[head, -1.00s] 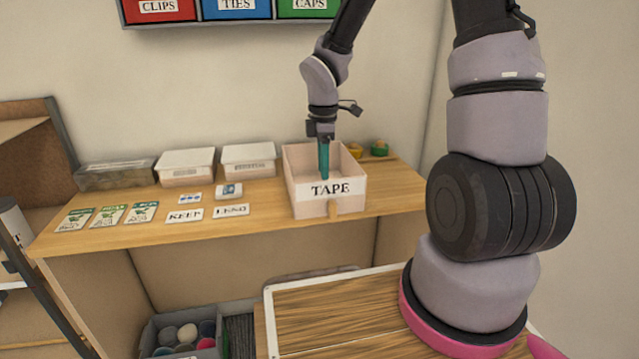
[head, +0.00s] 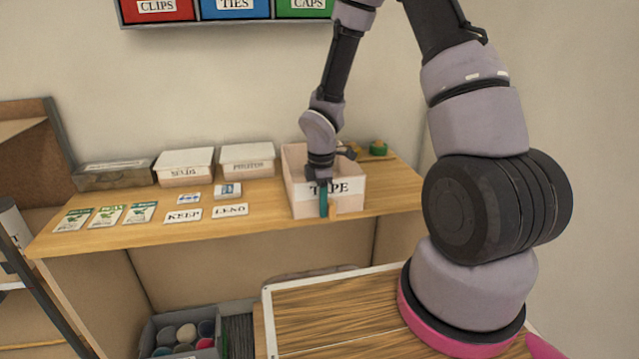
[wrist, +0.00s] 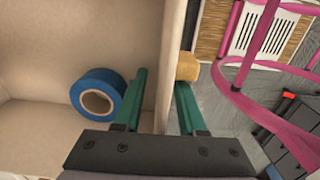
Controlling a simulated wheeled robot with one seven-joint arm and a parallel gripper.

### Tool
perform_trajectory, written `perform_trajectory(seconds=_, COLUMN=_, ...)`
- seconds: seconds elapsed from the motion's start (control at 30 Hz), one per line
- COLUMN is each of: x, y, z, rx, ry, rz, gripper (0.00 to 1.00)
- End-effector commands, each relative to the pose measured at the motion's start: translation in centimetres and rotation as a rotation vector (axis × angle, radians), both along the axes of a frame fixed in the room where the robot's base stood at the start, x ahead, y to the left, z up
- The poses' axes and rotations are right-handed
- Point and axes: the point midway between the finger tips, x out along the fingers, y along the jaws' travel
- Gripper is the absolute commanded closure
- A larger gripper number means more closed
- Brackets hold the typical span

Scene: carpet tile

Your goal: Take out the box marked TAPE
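The white box marked TAPE (head: 349,196) stands on the right part of the wooden shelf. Its label is partly covered by my gripper (head: 323,202). In the wrist view, my gripper (wrist: 161,82) straddles the upper edge of the box's front wall (wrist: 172,30), one green finger inside and one outside. The fingers are apart, with a gap showing between the inner finger and the wall. A wooden knob (wrist: 187,66) on the outside of the wall is near the outer fingertip. A blue tape roll (wrist: 98,94) lies inside the box.
Lidded boxes (head: 247,159), seed packets (head: 106,216) and KEEP and LEND cards (head: 183,215) lie left of the box on the shelf (head: 265,199). A green roll (head: 378,148) sits behind right. Coloured bins (head: 235,9) hang above.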

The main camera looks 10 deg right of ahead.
Motion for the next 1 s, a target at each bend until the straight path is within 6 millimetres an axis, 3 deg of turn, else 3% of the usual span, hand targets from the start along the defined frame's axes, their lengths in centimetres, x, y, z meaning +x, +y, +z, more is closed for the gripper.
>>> perform_trajectory(seconds=0.17, x=0.02, y=-0.01, z=-0.06, rx=0.0, ry=0.0, rz=0.0, gripper=0.6)
perform_trajectory(seconds=0.2, x=0.02, y=-0.01, z=-0.05, rx=0.0, ry=0.0, rz=0.0, gripper=0.64)
perform_trajectory(seconds=0.3, x=0.02, y=-0.01, z=-0.04, rx=0.0, ry=0.0, rz=0.0, gripper=1.0)
perform_trajectory(seconds=1.0, x=0.03, y=-0.01, z=-0.02, rx=0.0, ry=-0.001, rz=0.0, gripper=1.0)
